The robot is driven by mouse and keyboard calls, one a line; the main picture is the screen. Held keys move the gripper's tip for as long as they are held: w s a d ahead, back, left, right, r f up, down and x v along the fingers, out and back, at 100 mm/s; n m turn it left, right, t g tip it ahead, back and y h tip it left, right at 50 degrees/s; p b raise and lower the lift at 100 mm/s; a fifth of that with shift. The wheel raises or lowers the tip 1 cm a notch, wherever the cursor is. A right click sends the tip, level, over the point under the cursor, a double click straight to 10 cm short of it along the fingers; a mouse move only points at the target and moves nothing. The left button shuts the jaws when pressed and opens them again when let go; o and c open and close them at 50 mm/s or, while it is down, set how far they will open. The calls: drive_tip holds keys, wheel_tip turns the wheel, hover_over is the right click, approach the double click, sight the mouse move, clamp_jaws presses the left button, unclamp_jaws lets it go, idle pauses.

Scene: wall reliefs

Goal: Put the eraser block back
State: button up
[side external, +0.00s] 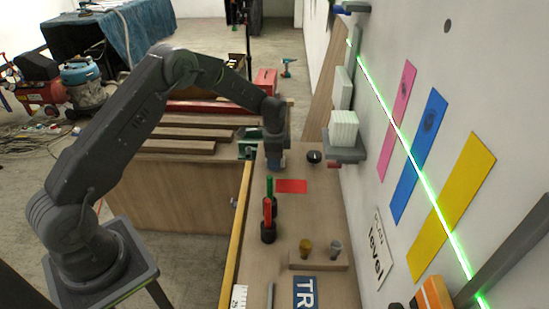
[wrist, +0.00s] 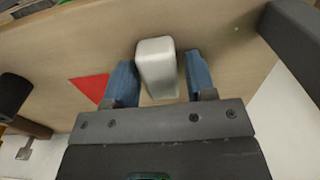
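A pale grey-white block (wrist: 157,68), apparently the eraser block, is between my gripper's two blue fingers in the wrist view. My gripper (wrist: 160,80) is open, with a narrow gap showing on the block's right side; contact on the left is hard to tell. In the side view my gripper (side external: 275,163) points down low over the far part of the wooden bench (side external: 325,230), and the block is hidden there. Whether the block touches the bench cannot be told.
A red patch (side external: 291,186) and red and green upright markers (side external: 267,212) are near my gripper on the bench. A dark round knob (side external: 314,157) is to its right. A grey wall ledge (side external: 346,154) holds white pieces (side external: 343,130).

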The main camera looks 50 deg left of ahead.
drive_tip(key=shift+o, duration=1)
